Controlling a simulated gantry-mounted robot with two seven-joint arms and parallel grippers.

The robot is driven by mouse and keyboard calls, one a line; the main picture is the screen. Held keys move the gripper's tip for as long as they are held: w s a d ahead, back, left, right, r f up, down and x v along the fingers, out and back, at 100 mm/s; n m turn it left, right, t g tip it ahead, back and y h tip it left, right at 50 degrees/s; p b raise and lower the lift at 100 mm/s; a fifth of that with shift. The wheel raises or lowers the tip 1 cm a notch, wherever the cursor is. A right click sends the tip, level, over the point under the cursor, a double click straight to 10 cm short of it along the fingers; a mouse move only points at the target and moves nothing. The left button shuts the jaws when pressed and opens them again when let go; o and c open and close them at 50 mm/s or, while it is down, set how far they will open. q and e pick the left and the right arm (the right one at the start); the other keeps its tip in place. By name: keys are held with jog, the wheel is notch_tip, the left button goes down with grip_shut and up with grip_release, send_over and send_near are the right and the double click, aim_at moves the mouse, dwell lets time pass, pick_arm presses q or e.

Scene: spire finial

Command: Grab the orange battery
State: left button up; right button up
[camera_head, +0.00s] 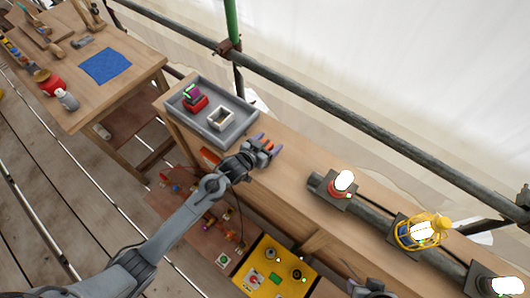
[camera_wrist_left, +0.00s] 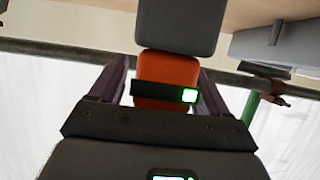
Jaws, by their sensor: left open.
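My left gripper (camera_head: 267,146) is open above the long wooden bench, right of the grey tray. Its purple fingers also show in the left wrist view (camera_wrist_left: 165,82), one on each side of the orange battery (camera_wrist_left: 165,70). The battery has a black band and a small lit green-white patch. A grey rounded block (camera_wrist_left: 180,25) adjoins its upper end in that view. In the head view only a little orange shows between the fingers. I cannot tell whether the fingers touch the battery. A dark grey part of mine, perhaps the right gripper (camera_head: 371,288), shows at the bottom edge.
The grey tray (camera_head: 246,119) holds a red item with a purple-green top (camera_head: 194,98) and a white square holder (camera_head: 220,118). Lamps stand along the bench's right part. A scaffold pipe (camera_head: 330,105) runs behind. A yellow board (camera_head: 273,270) lies lower down.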

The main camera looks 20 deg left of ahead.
pick_arm(q)
jog(key=shift+c, duration=0.4)
jog(key=c, duration=1.2)
jog(key=shift+o, duration=0.2)
jog(key=shift+r, duration=0.25)
